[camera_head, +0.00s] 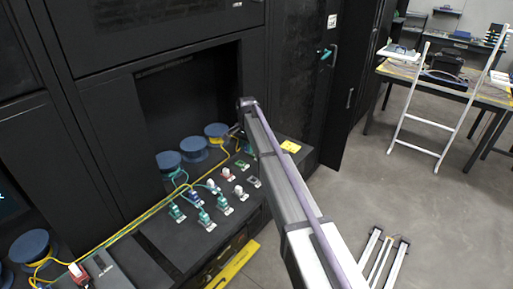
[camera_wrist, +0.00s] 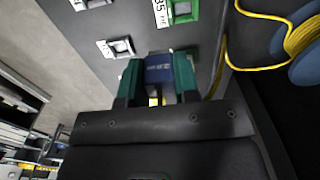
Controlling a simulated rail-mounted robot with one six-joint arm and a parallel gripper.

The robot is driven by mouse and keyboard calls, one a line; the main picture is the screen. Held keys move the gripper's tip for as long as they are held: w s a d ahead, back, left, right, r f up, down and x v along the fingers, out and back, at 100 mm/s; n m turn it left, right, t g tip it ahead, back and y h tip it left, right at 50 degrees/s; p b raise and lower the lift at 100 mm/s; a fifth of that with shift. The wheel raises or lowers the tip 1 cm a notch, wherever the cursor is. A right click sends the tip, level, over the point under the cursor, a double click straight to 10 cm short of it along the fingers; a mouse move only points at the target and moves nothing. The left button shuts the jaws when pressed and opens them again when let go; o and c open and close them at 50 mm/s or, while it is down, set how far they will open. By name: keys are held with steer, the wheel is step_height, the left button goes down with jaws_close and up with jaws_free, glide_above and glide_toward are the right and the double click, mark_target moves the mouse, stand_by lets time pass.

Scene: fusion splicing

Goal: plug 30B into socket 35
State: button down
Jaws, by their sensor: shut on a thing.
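In the wrist view my gripper (camera_wrist: 157,80) is shut on a blue plug (camera_wrist: 159,67), with one teal finger on each side of it. A bit of yellow shows below the plug between the fingers. Socket 35 (camera_wrist: 183,18) has a green frame with a white label beside it and lies just beyond the plug, at the top of the wrist view. The plug appears apart from it. In the head view a green-framed socket (camera_head: 242,163) sits near the back of the panel. My arm hides the gripper and plug there.
A grey-framed socket (camera_wrist: 116,47) lies left of the plug. A blue spool (camera_wrist: 309,58) with yellow cable is at the right. In the head view several sockets, some holding teal, white or red plugs, cover the panel (camera_head: 165,245); blue spools (camera_head: 195,148) stand behind.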

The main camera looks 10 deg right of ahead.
steer(key=w+a, duration=0.2)
steer(key=a, duration=0.1)
steer(key=b, duration=0.5)
glide_above(240, 165)
step_height(240, 165, down, 5)
steer(key=shift+w+d+r, duration=0.1)
steer(key=shift+w, duration=0.05)
steer(key=shift+f+b, duration=0.7)
steer(key=shift+f, duration=0.1)
steer(key=shift+f+b, duration=0.5)
steer(key=c, duration=0.8)
jaws_free()
